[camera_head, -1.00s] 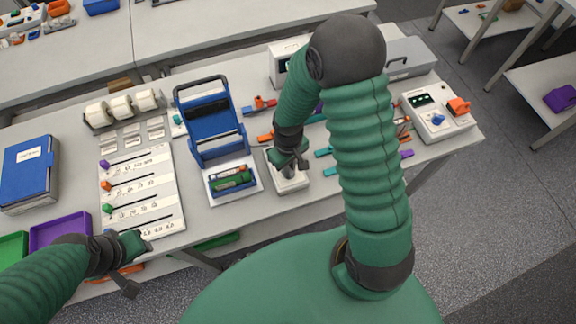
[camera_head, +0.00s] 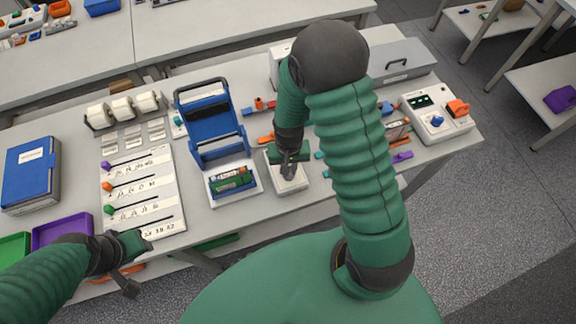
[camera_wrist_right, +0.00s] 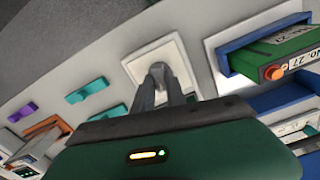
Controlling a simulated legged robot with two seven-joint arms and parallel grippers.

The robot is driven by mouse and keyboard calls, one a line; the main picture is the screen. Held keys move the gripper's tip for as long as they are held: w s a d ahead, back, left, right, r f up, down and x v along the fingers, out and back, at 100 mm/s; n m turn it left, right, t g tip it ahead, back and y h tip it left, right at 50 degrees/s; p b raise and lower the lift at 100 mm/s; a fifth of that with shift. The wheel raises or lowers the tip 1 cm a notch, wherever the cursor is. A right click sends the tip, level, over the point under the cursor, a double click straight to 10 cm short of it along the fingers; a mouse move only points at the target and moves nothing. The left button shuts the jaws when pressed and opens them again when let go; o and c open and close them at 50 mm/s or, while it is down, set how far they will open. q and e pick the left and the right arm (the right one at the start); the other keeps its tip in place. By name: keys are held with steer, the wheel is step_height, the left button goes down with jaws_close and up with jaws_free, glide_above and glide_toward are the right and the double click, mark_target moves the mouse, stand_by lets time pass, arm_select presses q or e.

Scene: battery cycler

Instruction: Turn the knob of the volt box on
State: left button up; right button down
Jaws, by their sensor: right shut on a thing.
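A small white box (camera_head: 296,184) stands at the table's front edge, left of my right forearm. It also shows in the right wrist view (camera_wrist_right: 137,70), with a grey knob (camera_wrist_right: 157,68) on its top. My right gripper (camera_head: 288,172) is over this box, and in the right wrist view its fingers (camera_wrist_right: 163,82) are shut on the knob. The fingers hide part of the knob, and I see no label on the box. My left gripper (camera_head: 142,262) is beside the front of the slider board; its jaw opening is unclear.
A battery tray (camera_head: 233,198) with a blue stand (camera_head: 217,150) is just left of the box. A white display unit (camera_head: 447,126) with a blue knob is at the right. Coloured pieces lie behind my right arm. The slider board (camera_head: 168,158) is left.

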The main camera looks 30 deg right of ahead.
steer(key=shift+s+m, duration=0.1)
steer(key=shift+m, duration=0.5)
steer(key=c, duration=1.5)
jaws_free()
steer(key=shift+o, duration=0.7)
steer(key=shift+s+a+r, duration=0.1)
steer(key=shift+r, duration=0.2)
step_height(320, 180, up, 16)
steer(key=shift+r, duration=0.2)
